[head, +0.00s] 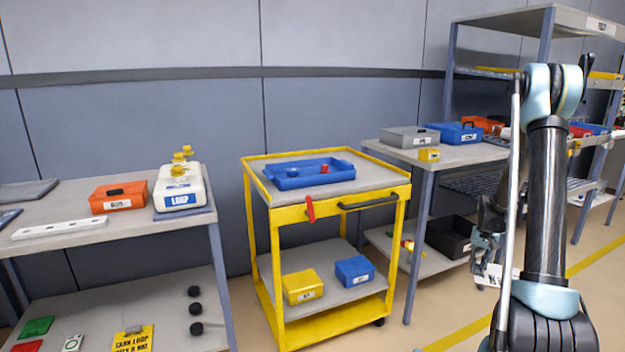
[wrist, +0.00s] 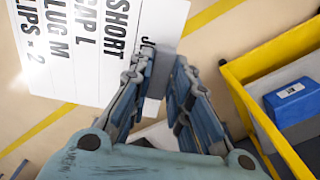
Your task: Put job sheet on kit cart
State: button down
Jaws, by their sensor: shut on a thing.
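The job sheet (wrist: 95,45) is a white sheet with large black print, including "SHORT" and "CLIPS × 2"; its far part runs out of the wrist view. My gripper (wrist: 160,78) is shut on one edge of it. In the head view my gripper (head: 488,250) hangs right of the kit cart, in front of the right bench, with a bit of the sheet (head: 489,277) showing below it. The kit cart (head: 375,184) is yellow with a grey top and lower shelf. A blue tray (head: 308,179) with small red and blue parts sits on its top.
The cart's lower shelf holds a yellow box (head: 302,286) and a blue box (head: 354,271). A red tag (head: 310,209) hangs at its front. Benches (head: 130,226) stand left and right (head: 455,155). The cart top has bare strips around the tray.

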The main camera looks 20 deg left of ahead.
aim_at(366, 170)
jog(key=k, duration=1.1)
jog(key=u, duration=0.4)
jog(key=i, duration=1)
